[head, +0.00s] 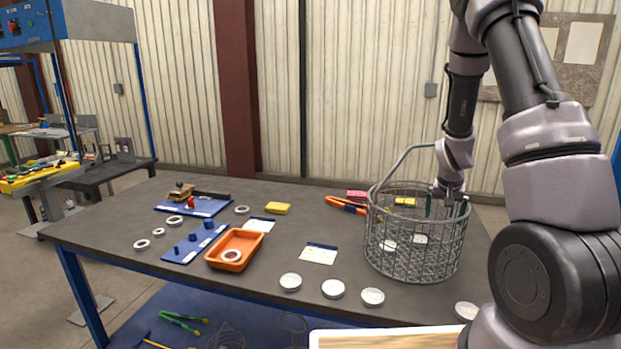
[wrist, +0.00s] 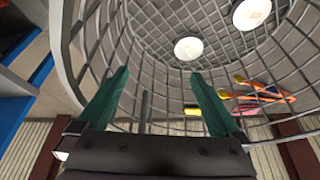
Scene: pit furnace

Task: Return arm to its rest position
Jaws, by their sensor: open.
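My gripper (head: 440,200) is at the wire basket (head: 415,262) on the right of the table in the head view. In the wrist view my gripper (wrist: 158,80) shows two green fingers spread apart with nothing between them. The basket's mesh (wrist: 150,30) fills much of that view. The fingers reach into or just over the basket; I cannot tell exactly how deep. Two pale round discs (wrist: 188,48) show in the basket in the wrist view. My arm comes down from the upper right in the head view.
The basket's raised handle (head: 400,158) rises close to my wrist. On the table (head: 140,215) stand an orange tray (head: 222,262) holding a ring, blue plates (head: 180,250), and several white discs (head: 332,289) along the front edge.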

